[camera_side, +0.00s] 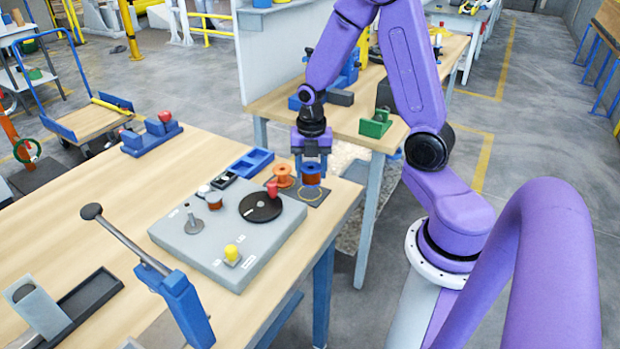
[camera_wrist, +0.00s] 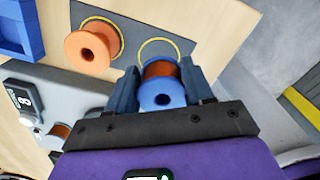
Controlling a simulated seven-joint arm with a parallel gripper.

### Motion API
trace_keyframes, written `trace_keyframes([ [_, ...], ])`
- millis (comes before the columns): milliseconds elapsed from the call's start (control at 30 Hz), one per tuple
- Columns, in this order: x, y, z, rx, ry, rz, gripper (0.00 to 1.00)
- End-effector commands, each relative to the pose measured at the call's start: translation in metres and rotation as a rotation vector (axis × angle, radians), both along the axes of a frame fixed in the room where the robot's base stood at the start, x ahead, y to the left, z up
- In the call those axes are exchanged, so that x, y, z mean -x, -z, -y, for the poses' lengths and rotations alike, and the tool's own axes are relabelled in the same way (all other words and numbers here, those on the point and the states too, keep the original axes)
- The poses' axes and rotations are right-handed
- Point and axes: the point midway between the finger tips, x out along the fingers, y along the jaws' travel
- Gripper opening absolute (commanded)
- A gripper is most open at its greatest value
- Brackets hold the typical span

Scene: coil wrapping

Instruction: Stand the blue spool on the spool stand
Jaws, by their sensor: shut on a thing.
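The blue spool (camera_wrist: 158,95), wound with copper-coloured wire, is between the two fingers of my gripper (camera_wrist: 163,88), which is shut on it. In the side view, the blue spool (camera_side: 312,179) hangs upright under my gripper (camera_side: 311,166), just above an empty yellow ring on a dark mat (camera_side: 318,203). A metal post on a round base (camera_side: 193,224) stands at the left of the grey machine plate; it looks like the spool stand, but I cannot read its label. The wrist view does not show this post clearly.
An orange spool (camera_side: 284,176) stands on the mat, left of the blue one. A blue tray (camera_side: 250,163) lies behind.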

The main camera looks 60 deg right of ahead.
Motion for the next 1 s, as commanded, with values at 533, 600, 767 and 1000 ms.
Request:
trace_keyframes([
  [533, -0.004, 0.036, 0.001, 0.0, 0.001, 0.0, 0.21],
  [600, -0.004, 0.036, 0.001, 0.0, 0.001, 0.0, 0.21],
  [767, -0.004, 0.038, 0.001, 0.0, 0.0, -0.001, 0.21],
  [1000, -0.004, 0.039, 0.001, 0.0, 0.0, -0.001, 0.77],
])
